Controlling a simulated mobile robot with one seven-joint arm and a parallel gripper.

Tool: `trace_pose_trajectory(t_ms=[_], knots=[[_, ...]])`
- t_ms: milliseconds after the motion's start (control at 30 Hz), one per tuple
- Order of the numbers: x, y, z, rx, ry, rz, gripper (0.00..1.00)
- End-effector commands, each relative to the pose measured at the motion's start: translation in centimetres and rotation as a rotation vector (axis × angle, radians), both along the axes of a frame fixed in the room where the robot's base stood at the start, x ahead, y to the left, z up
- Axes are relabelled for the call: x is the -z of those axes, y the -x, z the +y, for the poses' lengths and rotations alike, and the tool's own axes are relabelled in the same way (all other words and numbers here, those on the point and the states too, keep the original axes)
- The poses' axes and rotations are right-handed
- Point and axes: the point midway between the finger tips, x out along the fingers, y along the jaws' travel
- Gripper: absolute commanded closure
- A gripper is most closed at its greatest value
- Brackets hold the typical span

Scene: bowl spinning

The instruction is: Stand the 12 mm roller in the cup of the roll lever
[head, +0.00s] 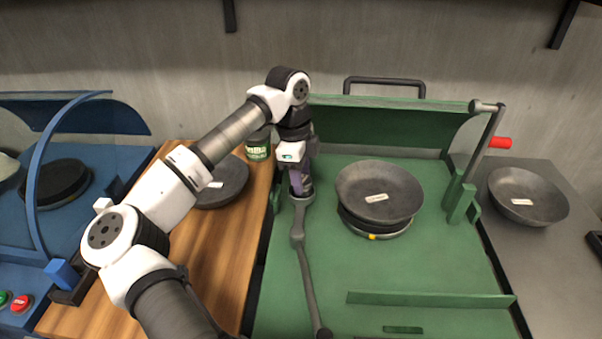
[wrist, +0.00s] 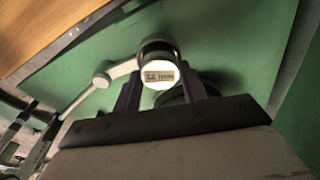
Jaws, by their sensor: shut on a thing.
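My gripper (head: 300,187) points down over the left part of the green machine. In the wrist view my gripper (wrist: 160,84) is shut on the 12 mm roller (wrist: 159,75), whose white round end face carries a label starting with 12. The roll lever (head: 307,275) is a grey jointed arm running from the front edge back to its cup (head: 302,202), right below my fingers. In the wrist view the cup (wrist: 155,46) shows as a grey rim just behind the roller. The roller's lower end is hidden, so I cannot tell whether it is inside the cup or above it.
A dark bowl (head: 380,189) sits on the round spindle head (head: 374,233) right of my gripper. Another bowl (head: 528,196) lies on the grey counter.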

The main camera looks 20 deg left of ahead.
Motion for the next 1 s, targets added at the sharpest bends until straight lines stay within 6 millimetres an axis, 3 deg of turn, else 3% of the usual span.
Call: trace_pose_trajectory(t_ms=[100, 133, 267, 667, 1000], knots=[[0.4, 0.0, 0.0, 0.000, 0.000, -0.001, 0.97], [0.3, 0.0, 0.0, 0.000, 0.000, 0.000, 0.54], [0.2, 0.0, 0.0, 0.000, 0.000, 0.000, 0.37], [-0.4, 0.0, 0.1, 0.000, -0.001, -0.001, 0.36], [-7.0, 0.0, 0.9, -0.002, -0.003, -0.001, 0.36]])
